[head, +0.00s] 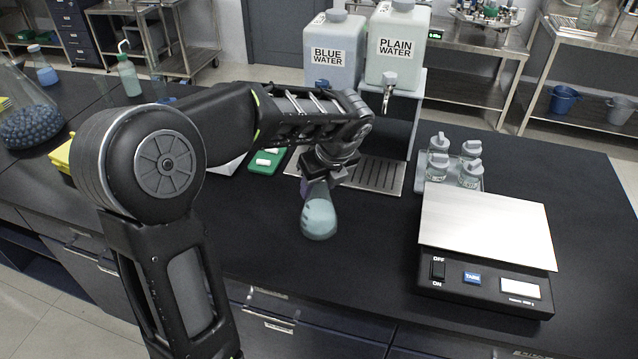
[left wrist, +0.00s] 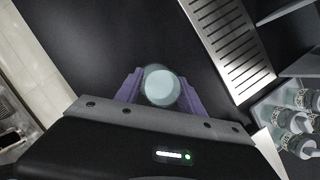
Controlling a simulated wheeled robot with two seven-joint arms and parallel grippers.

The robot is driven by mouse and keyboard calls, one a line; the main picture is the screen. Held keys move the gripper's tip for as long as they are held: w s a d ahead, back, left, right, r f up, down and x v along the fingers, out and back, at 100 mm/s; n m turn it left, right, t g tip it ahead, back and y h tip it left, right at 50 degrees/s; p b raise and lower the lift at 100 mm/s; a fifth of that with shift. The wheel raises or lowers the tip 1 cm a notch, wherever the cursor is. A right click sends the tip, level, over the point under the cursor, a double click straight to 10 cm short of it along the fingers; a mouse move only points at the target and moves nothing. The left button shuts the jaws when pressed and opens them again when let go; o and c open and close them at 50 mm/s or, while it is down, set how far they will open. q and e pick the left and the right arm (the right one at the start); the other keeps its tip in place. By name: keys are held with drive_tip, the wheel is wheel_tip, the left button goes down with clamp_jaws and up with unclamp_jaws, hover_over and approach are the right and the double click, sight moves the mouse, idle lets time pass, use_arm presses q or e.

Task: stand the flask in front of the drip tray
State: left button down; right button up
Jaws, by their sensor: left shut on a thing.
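The flask (head: 319,214) is a pale blue-green conical vessel in front of the drip tray, near the front of the black bench. My left gripper (head: 318,184) is shut on its upper part from above. In the left wrist view the round top of the flask (left wrist: 161,87) sits between the purple fingers (left wrist: 160,92). The flask looks upright; I cannot tell whether its base touches the bench. The metal slotted drip tray (head: 378,174) lies behind it, under the dispensers, and also shows in the left wrist view (left wrist: 228,42). My right gripper is not in view.
A blue water tank (head: 331,60) and a plain water tank (head: 397,52) stand behind the tray. A scale (head: 487,235) and a rack of small bottles (head: 438,172) are to the right. A green pad (head: 266,161) lies left. The bench around the flask is clear.

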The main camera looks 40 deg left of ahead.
use_arm(q)
drive_tip(key=shift+f, duration=0.1)
drive_tip(key=c, duration=0.7)
unclamp_jaws()
drive_tip(key=v, duration=1.2)
drive_tip(key=shift+b, duration=0.4)
